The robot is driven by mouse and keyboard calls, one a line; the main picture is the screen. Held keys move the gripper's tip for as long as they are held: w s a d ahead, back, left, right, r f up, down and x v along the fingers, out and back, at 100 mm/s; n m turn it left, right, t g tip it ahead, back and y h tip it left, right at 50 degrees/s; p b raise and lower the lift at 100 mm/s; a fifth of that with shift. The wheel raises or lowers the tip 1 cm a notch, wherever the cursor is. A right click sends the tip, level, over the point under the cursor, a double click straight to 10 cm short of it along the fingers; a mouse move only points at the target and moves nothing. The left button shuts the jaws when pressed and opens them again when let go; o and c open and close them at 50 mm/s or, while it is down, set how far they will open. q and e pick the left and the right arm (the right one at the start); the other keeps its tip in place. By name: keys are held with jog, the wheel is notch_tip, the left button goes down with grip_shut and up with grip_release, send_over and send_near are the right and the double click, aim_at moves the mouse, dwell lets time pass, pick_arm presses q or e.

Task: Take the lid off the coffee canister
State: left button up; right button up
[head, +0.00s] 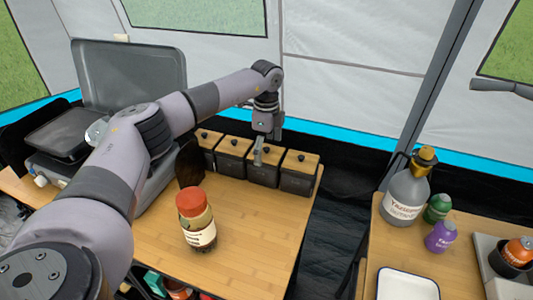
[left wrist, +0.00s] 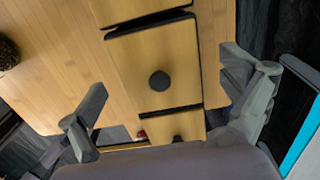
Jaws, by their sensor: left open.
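Several dark canisters with light wooden lids and black knobs stand in a row at the back of the left table. I cannot read which one holds coffee. My left gripper (head: 267,142) points down, open, over the third canister from the left (head: 263,172). In the left wrist view, that canister's lid (left wrist: 185,55) and its round black knob (left wrist: 159,81) lie between the spread fingers of my left gripper (left wrist: 160,88), which appear apart from the knob. The lid sits on its canister. My right gripper is not in view.
Neighbouring canisters (head: 296,183) stand close on both sides. A red-capped jar (head: 197,222) stands in front on the wooden table (head: 255,235). An open grey stove (head: 130,75) is at the left. Bottles (head: 405,192) and a white tray (head: 405,285) are on the right table.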

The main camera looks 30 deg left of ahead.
pick_arm(q)
jog(key=shift+f, duration=0.2)
jog(key=shift+c, duration=0.4)
jog(key=c, duration=1.2)
jog(key=shift+o, duration=0.2)
jog(key=shift+r, duration=0.1)
